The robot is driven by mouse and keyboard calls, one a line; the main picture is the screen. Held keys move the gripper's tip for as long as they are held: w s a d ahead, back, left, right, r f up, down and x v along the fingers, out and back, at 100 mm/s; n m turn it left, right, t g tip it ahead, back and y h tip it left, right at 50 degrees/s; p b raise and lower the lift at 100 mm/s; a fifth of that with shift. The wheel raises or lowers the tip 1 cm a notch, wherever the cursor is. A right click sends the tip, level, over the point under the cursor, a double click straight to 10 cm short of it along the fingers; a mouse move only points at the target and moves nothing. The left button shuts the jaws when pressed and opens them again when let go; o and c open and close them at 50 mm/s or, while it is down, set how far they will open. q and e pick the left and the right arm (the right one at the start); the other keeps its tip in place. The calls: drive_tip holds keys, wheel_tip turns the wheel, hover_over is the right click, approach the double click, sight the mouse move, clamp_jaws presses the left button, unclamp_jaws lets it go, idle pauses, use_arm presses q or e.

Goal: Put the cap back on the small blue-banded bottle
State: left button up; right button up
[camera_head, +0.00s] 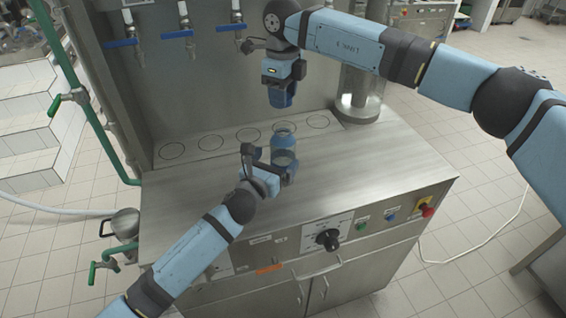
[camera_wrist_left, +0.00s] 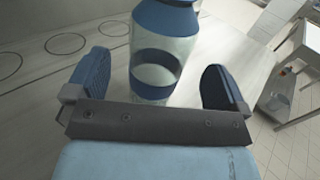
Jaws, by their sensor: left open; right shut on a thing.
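The blue-banded bottle (camera_head: 284,143) stands upright on the steel counter, clear with blue bands, and its top shows no cap. It also shows in the left wrist view (camera_wrist_left: 156,72), between the two blue fingers, its top cut off by the frame. My left gripper (camera_head: 272,166) is low at the bottle, open, with a finger on each side and gaps visible in the wrist view. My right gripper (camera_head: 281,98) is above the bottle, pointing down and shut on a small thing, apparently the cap. Its blue fingers mostly hide that thing.
Several marked circles (camera_head: 210,142) lie in a row along the counter's back, under taps with blue levers (camera_head: 178,34). A steel column (camera_head: 357,95) stands at the back right. Knobs and a red button (camera_head: 426,210) are on the front panel. The counter's right part is clear.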

sight(283, 127)
use_arm(q)
drive_tip(key=shift+x, duration=2.35)
drive_tip(key=c, duration=1.4)
drive_tip(key=shift+o, duration=0.2)
use_arm(e)
drive_tip(key=shift+f, duration=2.5)
drive_tip(key=shift+f, duration=0.85)
drive_tip(key=shift+f, duration=0.6)
